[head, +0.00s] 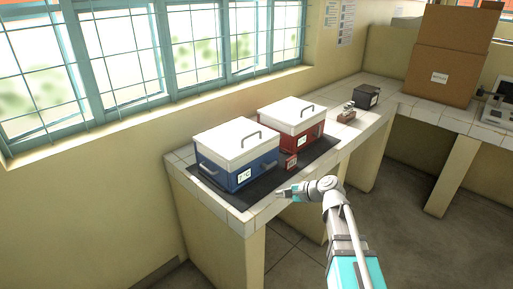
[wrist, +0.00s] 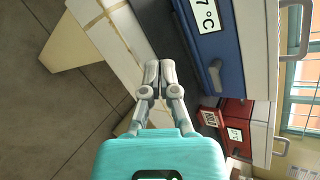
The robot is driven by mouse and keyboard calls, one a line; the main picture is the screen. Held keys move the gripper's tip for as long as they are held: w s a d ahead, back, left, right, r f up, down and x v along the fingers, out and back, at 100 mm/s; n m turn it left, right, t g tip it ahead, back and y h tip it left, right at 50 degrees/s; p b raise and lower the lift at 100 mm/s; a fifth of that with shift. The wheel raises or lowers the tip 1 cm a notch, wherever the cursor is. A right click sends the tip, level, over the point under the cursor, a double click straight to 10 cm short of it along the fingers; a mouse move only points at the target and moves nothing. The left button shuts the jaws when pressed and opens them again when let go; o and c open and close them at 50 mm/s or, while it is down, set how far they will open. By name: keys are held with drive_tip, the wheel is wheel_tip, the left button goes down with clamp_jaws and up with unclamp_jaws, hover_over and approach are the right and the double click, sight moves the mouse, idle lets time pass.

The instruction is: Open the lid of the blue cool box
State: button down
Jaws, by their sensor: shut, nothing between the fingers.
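The blue cool box (head: 236,168) stands on the near left end of the tiled bench in the head view. Its white lid (head: 232,144) lies flat and closed on top, with a grey handle (head: 261,138) on it. The box's blue front with a temperature label also shows in the wrist view (wrist: 221,50), turned on its side. My gripper (head: 283,193) is in front of the box, near the bench's front edge and below lid height. In the wrist view my gripper (wrist: 159,66) has its fingers together and empty, apart from the box.
A red cool box (head: 308,139) with a white lid stands right behind the blue one. Both stand on a dark mat (head: 246,199). A small red display (head: 291,162) sits in front between them. A barred window runs along the wall at left.

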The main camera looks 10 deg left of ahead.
drive_tip(key=w+a+r+m+t+y+b, duration=0.2)
drive_tip(key=w+a+r+m+y, duration=0.1)
drive_tip(key=w+m, duration=0.2)
drive_tip(key=m+t+y+b, duration=0.25)
drive_tip(key=m+t, duration=0.25)
drive_tip(key=m, duration=0.3)
approach(257, 145)
drive_tip(key=s+r, duration=0.1)
drive_tip(key=shift+w+a+r+m+h, duration=0.15)
drive_tip(key=shift+r+m+h, duration=0.1)
drive_tip(key=shift+m, duration=0.25)
drive_tip(key=shift+w+r+m+h, duration=0.15)
drive_tip(key=shift+r+m, duration=0.1)
drive_tip(key=shift+m, duration=0.25)
drive_tip(key=shift+p+x, duration=0.9)
drive_tip(key=shift+x, duration=4.1)
drive_tip(key=shift+w+r, duration=0.1)
drive_tip(key=shift+r, duration=0.2)
